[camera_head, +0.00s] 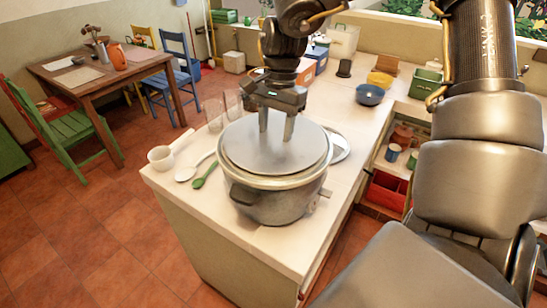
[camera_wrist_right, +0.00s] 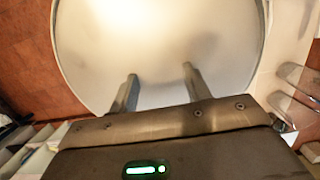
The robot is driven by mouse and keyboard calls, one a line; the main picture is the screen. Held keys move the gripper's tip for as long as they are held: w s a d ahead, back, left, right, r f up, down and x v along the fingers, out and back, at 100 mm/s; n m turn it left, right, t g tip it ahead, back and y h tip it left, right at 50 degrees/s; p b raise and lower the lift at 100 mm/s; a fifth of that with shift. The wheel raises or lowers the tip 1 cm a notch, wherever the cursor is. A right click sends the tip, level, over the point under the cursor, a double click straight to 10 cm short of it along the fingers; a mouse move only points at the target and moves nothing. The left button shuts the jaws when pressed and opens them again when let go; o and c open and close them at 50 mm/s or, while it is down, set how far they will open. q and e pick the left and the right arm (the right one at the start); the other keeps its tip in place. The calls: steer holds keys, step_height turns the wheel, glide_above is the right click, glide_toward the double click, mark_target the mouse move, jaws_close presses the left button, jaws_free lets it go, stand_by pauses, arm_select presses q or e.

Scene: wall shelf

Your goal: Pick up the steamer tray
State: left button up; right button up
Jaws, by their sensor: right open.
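The steamer tray appears as a round, flat grey metal disc (camera_head: 250,152) lying on top of a wide pot (camera_head: 275,205) with a cream rim and dark side handles. In the right wrist view the pale disc (camera_wrist_right: 160,35) fills the upper middle. My right gripper (camera_head: 276,137) points down over the disc with its two fingers apart and nothing between them. Its fingers also show in the right wrist view (camera_wrist_right: 160,74). I cannot tell whether the fingertips touch the disc. My left gripper is not in view.
The pot stands on a white counter (camera_head: 170,182). A white cup (camera_head: 161,158), a pale spoon and a green spoon (camera_head: 205,175) lie left of it, glasses (camera_head: 214,115) behind. A plate (camera_head: 341,147) is partly hidden at right. A blue bowl (camera_head: 370,95) stands farther back.

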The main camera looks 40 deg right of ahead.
mark_target(274, 147)
steer(key=shift+s, duration=0.1)
steer(key=shift+s+a+f, duration=0.15)
steer(key=shift+f, duration=0.1)
steer(key=f+p, duration=0.2)
steer(key=f, duration=0.1)
steer(key=shift+a+f, duration=0.2)
steer(key=shift+f, duration=0.55)
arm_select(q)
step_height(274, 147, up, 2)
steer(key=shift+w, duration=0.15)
arm_select(e)
steer(key=shift+s+a, duration=0.1)
jaws_close()
